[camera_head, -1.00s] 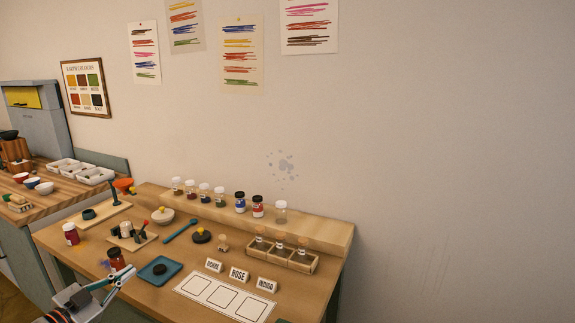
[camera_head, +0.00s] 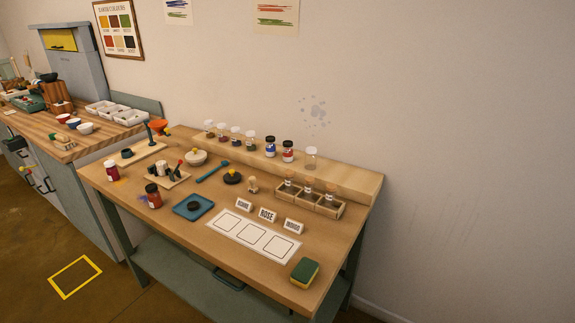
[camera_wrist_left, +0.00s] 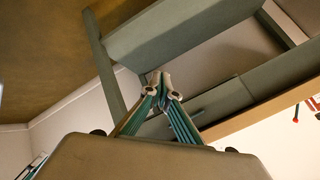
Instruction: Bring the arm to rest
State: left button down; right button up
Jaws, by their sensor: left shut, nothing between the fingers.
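My left gripper (camera_wrist_left: 160,82) shows only in the left wrist view, where its two fingertips meet, shut and empty. It is clear of the head view. Around it the wrist view shows grey-green frame parts (camera_wrist_left: 185,35) of furniture, with brown floor (camera_wrist_left: 50,60) at the upper left. The fingers appear apart from these parts. My right gripper is in neither current view.
The wooden pigment table (camera_head: 235,270) holds a blue tray (camera_head: 180,213), a red jar (camera_head: 153,196), a white three-square sheet (camera_head: 227,228), a sponge (camera_head: 304,271) and a rack of jars (camera_head: 331,212). A lower shelf (camera_head: 190,275) lies beneath. Floor (camera_head: 50,245) is open at the lower left.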

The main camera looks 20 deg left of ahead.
pick_arm(q)
jog(key=d+f+n+t, duration=0.1)
jog(key=d+n, duration=0.6)
jog(key=d, duration=1.1)
jog(key=shift+s, duration=0.45)
jog(key=shift+f, duration=0.1)
